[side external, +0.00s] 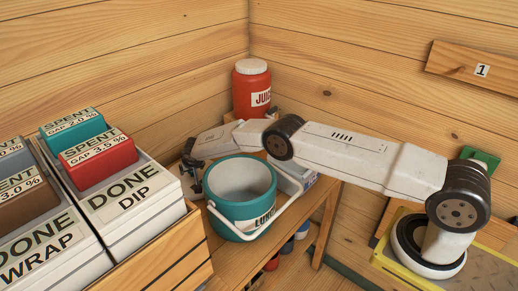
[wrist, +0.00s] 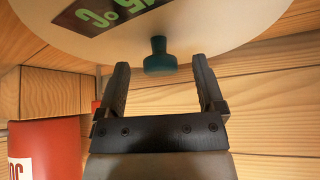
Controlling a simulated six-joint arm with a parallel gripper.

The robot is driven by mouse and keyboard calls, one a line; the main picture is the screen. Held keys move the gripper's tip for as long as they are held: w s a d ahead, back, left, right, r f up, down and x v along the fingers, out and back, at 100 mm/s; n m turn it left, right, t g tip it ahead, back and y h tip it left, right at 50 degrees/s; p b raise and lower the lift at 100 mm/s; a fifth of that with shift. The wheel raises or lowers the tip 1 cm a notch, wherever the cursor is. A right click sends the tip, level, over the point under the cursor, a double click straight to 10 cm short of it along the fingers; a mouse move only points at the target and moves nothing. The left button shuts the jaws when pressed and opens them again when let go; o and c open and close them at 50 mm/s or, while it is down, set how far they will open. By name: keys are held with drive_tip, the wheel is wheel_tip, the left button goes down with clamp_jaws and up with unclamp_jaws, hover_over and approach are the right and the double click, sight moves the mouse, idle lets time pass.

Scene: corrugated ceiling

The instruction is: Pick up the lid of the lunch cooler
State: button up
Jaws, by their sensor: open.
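The lunch cooler (side external: 240,192) is a teal bucket with a white handle and a "LUNCH" label, standing open on a wooden bench in the side view. In the wrist view a large cream disc with a green "°C" label, apparently its lid (wrist: 215,22), fills the top. A teal knob (wrist: 157,57) sticks out from it. My gripper (wrist: 160,68) is open, with a black finger on each side of the knob and gaps to both. I cannot tell how deep the knob sits. In the side view my gripper (side external: 188,160) is left of the cooler; the lid is not visible there.
A red juice jug (side external: 252,90) with a white top stands behind my arm; it also shows at lower left in the wrist view (wrist: 45,150). Boxes marked "DONE" (side external: 133,200) in a wooden crate fill the left front. Plank walls stand close behind.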

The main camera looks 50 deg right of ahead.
idle(0.3)
clamp_jaws()
drive_tip(key=shift+r, duration=0.1)
drive_tip(key=shift+r, duration=0.1)
wheel_tip(320, 180, up, 10)
idle(1.0)
idle(0.5)
